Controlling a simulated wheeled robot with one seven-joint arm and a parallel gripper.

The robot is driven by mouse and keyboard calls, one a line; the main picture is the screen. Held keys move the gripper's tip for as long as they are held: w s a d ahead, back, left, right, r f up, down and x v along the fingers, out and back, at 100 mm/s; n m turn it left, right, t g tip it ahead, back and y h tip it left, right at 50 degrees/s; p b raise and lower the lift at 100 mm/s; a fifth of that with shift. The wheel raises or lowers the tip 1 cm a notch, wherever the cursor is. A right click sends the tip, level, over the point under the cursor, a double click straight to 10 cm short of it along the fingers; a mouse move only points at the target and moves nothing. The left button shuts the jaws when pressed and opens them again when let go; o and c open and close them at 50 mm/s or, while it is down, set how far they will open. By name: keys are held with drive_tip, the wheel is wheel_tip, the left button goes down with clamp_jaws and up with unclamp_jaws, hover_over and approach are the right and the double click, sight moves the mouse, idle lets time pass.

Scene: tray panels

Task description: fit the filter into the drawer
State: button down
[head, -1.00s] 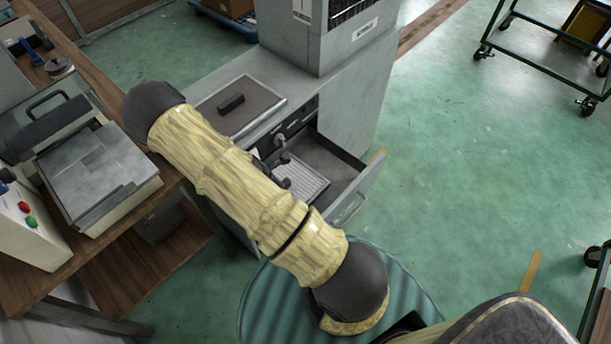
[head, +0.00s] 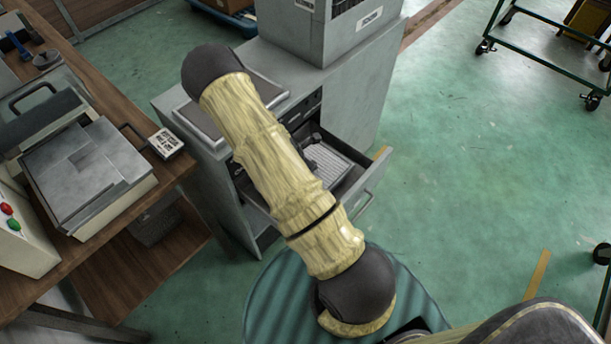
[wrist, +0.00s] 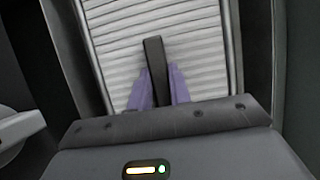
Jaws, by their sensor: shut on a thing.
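The filter (head: 328,158) is a pale, ribbed panel with a dark frame, and it shows at the open drawer (head: 372,172) of the grey cabinet. In the wrist view the filter (wrist: 205,45) fills the middle, with dark walls on both sides, and it looks slightly turned against them. My gripper (wrist: 160,88) has purple fingers closed on either side of the filter's dark upright grip bar (wrist: 153,52). The filter's near edge is hidden behind my gripper body. In the head view my arm covers part of the drawer. I cannot tell whether the filter rests flat on the drawer floor.
A wooden bench (head: 95,265) on the left holds a grey-lidded machine (head: 85,165) and a small labelled box (head: 166,143). A grey unit (head: 335,30) stands on the cabinet. Green floor (head: 480,170) is clear to the right, with a green cart (head: 540,60) beyond.

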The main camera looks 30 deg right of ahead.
wheel_tip(320, 180, down, 4)
drive_tip(key=b, duration=0.3)
drive_tip(key=shift+r, duration=0.2)
drive_tip(key=c, duration=1.3)
unclamp_jaws()
drive_tip(key=shift+w+r, duration=0.1)
drive_tip(key=p+v, duration=0.1)
drive_tip(key=v, duration=1.1)
